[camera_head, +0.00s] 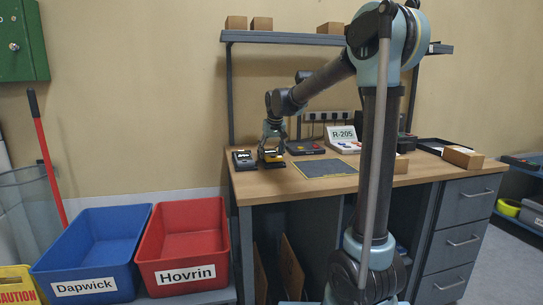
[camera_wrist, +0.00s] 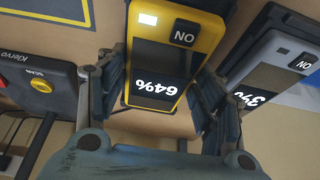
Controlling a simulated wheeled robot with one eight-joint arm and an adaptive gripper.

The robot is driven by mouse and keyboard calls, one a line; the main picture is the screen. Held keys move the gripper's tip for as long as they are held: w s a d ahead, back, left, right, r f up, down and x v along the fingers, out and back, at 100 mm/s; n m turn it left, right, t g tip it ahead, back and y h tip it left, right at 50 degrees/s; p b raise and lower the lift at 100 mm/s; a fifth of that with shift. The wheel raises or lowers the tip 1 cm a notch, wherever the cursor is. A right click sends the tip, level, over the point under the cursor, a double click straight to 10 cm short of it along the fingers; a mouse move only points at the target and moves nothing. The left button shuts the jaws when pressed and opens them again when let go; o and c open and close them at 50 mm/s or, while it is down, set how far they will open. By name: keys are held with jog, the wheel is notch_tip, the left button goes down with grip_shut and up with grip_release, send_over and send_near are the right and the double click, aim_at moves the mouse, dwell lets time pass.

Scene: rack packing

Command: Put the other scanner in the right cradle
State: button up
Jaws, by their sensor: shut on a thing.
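My gripper (camera_head: 271,153) is at the left part of the desk, low over its top. In the wrist view my gripper (camera_wrist: 165,100) is shut on a yellow-framed scanner (camera_wrist: 168,52), its fingers on both sides. I cannot make out the right cradle for certain.
A dark device (camera_head: 305,147) marked Klervo, with a red button, stands right of my gripper; it is left in the wrist view (camera_wrist: 40,88). A dark mat (camera_head: 326,168) lies in front of it. Blue (camera_head: 85,265) and red (camera_head: 185,262) bins are left.

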jog(key=shift+f, duration=0.4)
jog(key=shift+f, duration=0.1)
jog(key=o, duration=1.2)
jog(key=shift+o, duration=0.2)
jog(key=v, duration=1.2)
jog(key=shift+s, duration=0.1)
